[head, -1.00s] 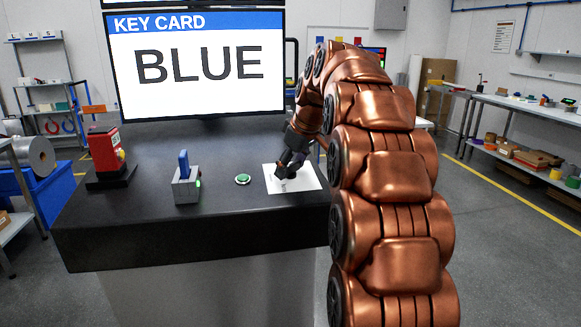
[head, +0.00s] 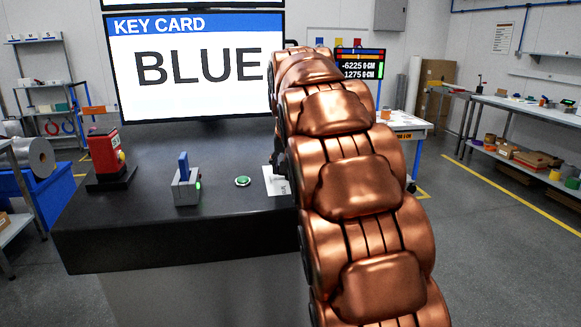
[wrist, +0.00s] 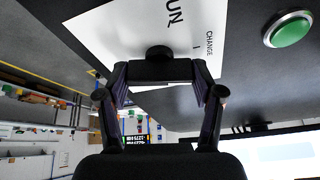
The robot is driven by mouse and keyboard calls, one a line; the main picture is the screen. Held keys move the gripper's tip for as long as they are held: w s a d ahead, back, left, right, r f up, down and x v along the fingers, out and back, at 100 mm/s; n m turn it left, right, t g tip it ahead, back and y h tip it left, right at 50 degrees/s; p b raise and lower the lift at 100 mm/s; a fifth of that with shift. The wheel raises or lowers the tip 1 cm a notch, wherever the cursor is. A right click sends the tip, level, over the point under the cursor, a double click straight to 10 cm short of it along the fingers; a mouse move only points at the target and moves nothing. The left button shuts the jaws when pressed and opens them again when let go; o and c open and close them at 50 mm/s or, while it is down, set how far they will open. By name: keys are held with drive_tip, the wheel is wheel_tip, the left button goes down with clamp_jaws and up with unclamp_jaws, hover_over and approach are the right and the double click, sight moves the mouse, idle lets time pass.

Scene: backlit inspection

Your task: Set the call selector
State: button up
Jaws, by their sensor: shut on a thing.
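The call selector (wrist: 158,54) shows in the wrist view as a black knob with a bar-shaped handle. It stands on a white plate (wrist: 110,35) printed with "CHANGE" and another word that reads like "RUN". My gripper (wrist: 160,80) has its two fingers on either end of the handle bar and is shut on it. In the head view the white plate (head: 275,182) is partly covered by my copper-coloured arm. The selector itself is hidden there. A large screen (head: 190,95) reads "KEY CARD BLUE".
A green button (head: 242,181) sits left of the plate and also shows in the wrist view (wrist: 291,29). Farther left on the dark console (head: 150,235) are a grey box with a blue lever (head: 184,170) and a red device (head: 104,152). A small numeric display (head: 361,66) stands behind my arm.

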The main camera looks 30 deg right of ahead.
drive_tip(key=m+g+h, duration=0.1)
drive_tip(key=m, duration=0.4)
drive_tip(key=shift+m, duration=0.3)
drive_tip(key=shift+m+g, duration=0.6)
drive_tip(key=shift+m, duration=1)
drive_tip(key=o, duration=1.1)
drive_tip(key=shift+o, duration=0.2)
drive_tip(key=shift+r, duration=0.1)
drive_tip(key=shift+v, duration=3.2)
drive_tip(key=shift+a+r, duration=0.25)
drive_tip(key=shift+r, duration=0.05)
